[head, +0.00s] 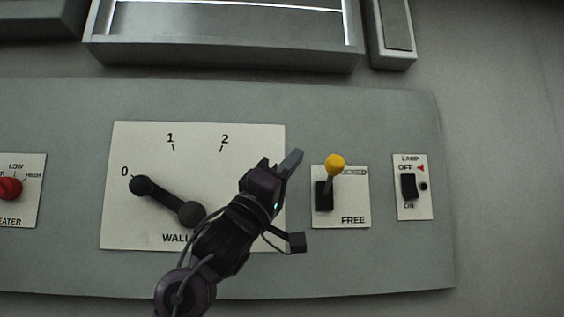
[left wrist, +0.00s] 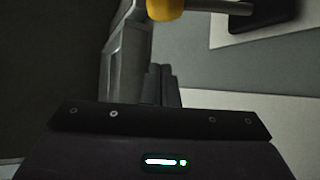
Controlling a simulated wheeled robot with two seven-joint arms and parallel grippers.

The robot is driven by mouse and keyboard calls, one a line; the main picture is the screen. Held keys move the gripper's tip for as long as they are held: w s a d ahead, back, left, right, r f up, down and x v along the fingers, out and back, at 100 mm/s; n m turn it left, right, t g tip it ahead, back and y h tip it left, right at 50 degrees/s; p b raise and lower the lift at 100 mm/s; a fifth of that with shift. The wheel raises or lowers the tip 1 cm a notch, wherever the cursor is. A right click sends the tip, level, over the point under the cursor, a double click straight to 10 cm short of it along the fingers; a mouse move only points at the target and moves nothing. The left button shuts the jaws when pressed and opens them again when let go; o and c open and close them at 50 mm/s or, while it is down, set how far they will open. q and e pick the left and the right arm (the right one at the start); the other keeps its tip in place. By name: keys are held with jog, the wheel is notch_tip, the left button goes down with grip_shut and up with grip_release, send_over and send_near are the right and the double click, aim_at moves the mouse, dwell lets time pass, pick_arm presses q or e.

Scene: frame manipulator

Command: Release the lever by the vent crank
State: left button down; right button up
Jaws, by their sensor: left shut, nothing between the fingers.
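The lever with a yellow knob (head: 335,162) stands on a white plate right of the vent crank (head: 165,200). Its grey stem rises from a black slot, with the knob at the plate's upper edge, away from the word FREE below. The upper label is partly covered by the knob and too small to read. My left gripper (head: 292,160) is shut and empty, just left of the knob. In the left wrist view the yellow knob (left wrist: 165,8) shows at the top edge, close to the fingers (left wrist: 140,50); contact cannot be told. My right gripper is not in view.
The black crank points near 0 on its dial plate (head: 130,230), partly hidden by my left arm. A lamp switch (head: 409,187) is right of the lever, and a red heater knob (head: 10,188) is at far left. A grey framed box (head: 220,55) juts out above the panel.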

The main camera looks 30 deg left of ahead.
aim_at(331, 176)
pick_arm(q)
jog(key=shift+w+d+p, duration=0.65)
jog(key=shift+d+p, duration=0.15)
jog(key=shift+d, duration=0.2)
jog(key=shift+w+d+p, duration=0.6)
jog(key=shift+d+p, duration=0.15)
jog(key=shift+d, duration=0.2)
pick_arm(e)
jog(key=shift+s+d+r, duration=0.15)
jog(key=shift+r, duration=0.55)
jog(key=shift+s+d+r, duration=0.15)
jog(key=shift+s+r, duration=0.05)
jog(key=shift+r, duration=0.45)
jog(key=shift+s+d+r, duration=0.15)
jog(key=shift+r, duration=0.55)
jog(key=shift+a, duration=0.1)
pick_arm(q)
jog(key=shift+s+f+m+h+b, duration=0.1)
jog(key=shift+f+m+h+b, duration=0.15)
jog(key=shift+m+h+b, duration=0.4)
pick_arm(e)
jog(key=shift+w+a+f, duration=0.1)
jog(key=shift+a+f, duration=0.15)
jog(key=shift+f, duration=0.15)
